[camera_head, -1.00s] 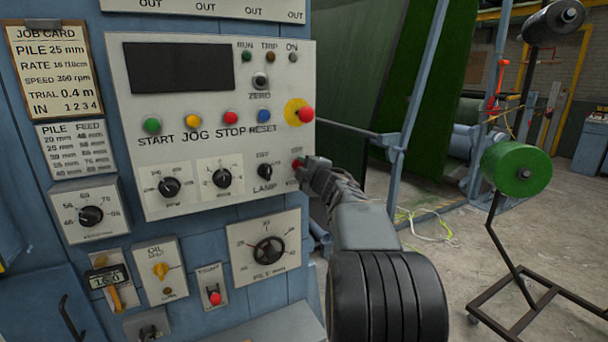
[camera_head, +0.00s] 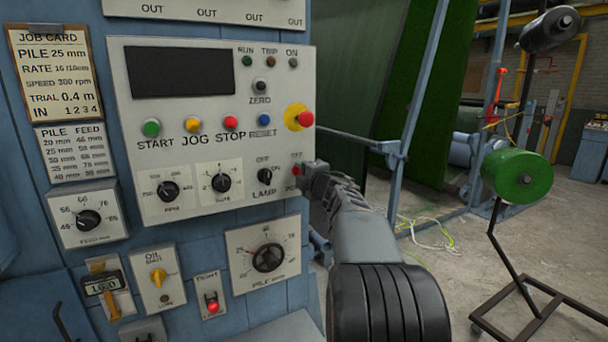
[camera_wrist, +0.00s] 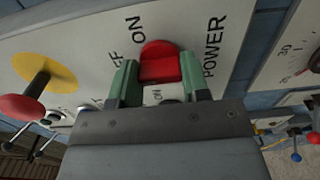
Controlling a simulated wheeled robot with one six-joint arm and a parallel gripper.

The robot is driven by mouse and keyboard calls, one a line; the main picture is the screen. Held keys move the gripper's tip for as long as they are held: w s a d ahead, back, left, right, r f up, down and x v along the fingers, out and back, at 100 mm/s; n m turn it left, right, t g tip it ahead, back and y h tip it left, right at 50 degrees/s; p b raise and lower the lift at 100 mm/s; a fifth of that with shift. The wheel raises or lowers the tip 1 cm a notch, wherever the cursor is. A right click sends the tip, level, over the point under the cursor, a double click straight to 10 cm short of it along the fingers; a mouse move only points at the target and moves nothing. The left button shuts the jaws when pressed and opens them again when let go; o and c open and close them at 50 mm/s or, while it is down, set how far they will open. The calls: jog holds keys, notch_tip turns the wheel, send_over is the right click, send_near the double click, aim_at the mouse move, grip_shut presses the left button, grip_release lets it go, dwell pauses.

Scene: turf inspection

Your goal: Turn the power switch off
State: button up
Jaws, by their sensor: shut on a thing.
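The red power switch (camera_head: 297,169) is at the lower right corner of the control panel, beside the lamp knob. In the wrist view its red part (camera_wrist: 159,62) sits between my two green fingertips, beside the word POWER. A pale part below the red carries the letters ON. My gripper (camera_head: 308,179) is at the panel's right edge and hides part of the switch and its lettering. In the wrist view my gripper (camera_wrist: 160,82) is shut on the switch, one finger on each side. I cannot tell clearly which way the switch is set.
A red mushroom button (camera_head: 305,118) on a yellow disc is above the switch. The lamp knob (camera_head: 264,175) is just left, and the pile dial (camera_head: 267,257) is below. A green spool (camera_head: 517,175) on a stand is at the right, with open floor between.

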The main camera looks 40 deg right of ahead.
jog(key=o, duration=0.9)
jog(key=s, duration=0.4)
jog(key=s+a, duration=0.1)
jog(key=s, duration=0.4)
jog(key=s+a, duration=0.1)
jog(key=s, duration=0.3)
jog(key=shift+s+b, duration=0.35)
jog(key=shift+b, duration=0.05)
